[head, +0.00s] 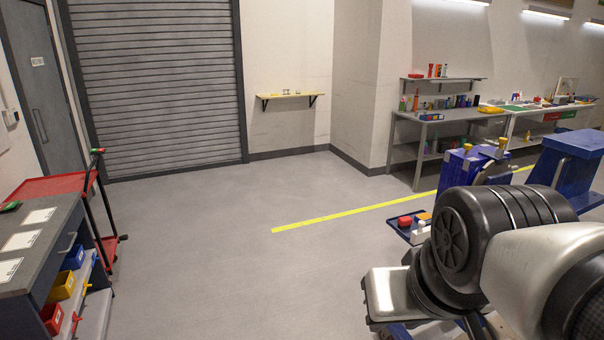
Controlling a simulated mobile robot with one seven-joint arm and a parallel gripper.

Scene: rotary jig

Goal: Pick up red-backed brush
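I cannot pick out a red-backed brush for certain. A small red-topped object (405,221) sits on a blue tray (392,230) beside my arm, too small to tell whether it is the brush. My arm fills the lower right and hides part of what lies behind it. My gripper's fingers do not show.
A dark bench (50,225) with coloured bins stands at left, beside a red trolley (48,187). A blue stand (575,150) is at right, behind my arm. Workbenches with tools (440,118) line the back right wall. The middle floor is clear.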

